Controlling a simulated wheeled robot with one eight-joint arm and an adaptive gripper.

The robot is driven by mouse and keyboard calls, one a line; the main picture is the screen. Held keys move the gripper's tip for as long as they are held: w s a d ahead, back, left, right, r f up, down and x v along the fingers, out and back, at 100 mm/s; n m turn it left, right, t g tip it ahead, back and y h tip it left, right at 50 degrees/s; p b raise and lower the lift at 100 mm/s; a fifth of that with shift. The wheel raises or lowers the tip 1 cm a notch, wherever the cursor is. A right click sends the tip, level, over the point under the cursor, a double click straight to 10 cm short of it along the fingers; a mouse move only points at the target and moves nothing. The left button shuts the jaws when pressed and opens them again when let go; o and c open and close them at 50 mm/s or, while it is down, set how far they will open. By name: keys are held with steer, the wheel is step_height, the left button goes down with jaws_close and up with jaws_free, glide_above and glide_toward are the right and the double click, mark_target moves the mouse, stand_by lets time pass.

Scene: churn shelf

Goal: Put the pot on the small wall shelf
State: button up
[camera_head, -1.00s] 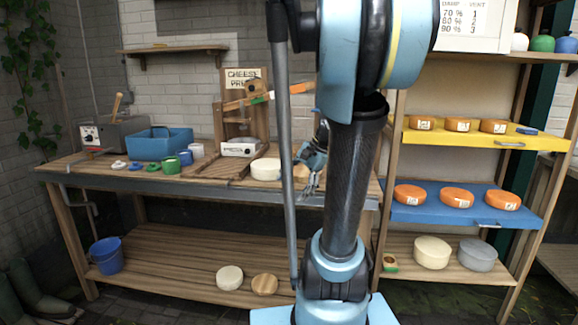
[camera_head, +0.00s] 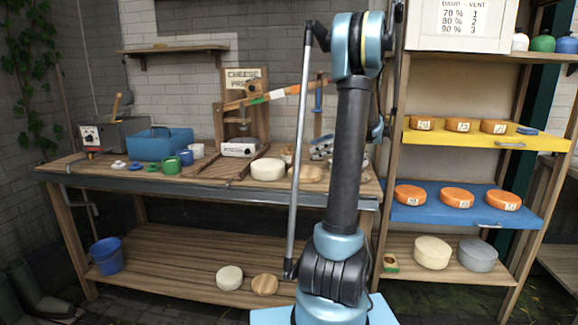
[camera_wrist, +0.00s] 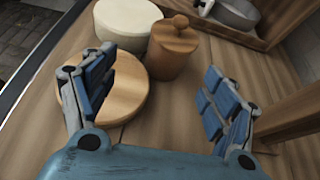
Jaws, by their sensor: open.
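The pot (camera_wrist: 173,47) is brown with a round knobbed lid. It stands upright on the bench top in the wrist view, ahead of my gripper (camera_wrist: 160,75) and apart from both fingers. In the head view my gripper (camera_head: 323,150) is low over the right end of the bench, partly behind my arm. The jaws are open with nothing between them. The small wall shelf (camera_head: 175,49) is on the brick wall at upper left, with a small flat item on it.
A white cheese wheel (camera_wrist: 127,22) and a round wooden disc (camera_wrist: 118,92) lie close to the pot, beside the left finger. A wooden post (camera_wrist: 285,118) is at right. The cheese press (camera_head: 245,105) stands on the bench between the pot's area and the wall shelf.

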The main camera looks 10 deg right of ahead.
mark_target(293, 157)
steer(key=shift+m+y, duration=0.3)
steer(key=w+a, duration=0.1)
steer(key=w+a+f, duration=0.1)
steer(key=a+f, duration=0.1)
steer(key=a, duration=0.1)
steer(key=shift+w+a+f, duration=0.1)
steer(key=shift+w+f, duration=0.15)
steer(key=shift+w, duration=0.15)
steer(key=shift+x, duration=2.85)
steer(key=shift+w+f, duration=0.15)
jaws_close()
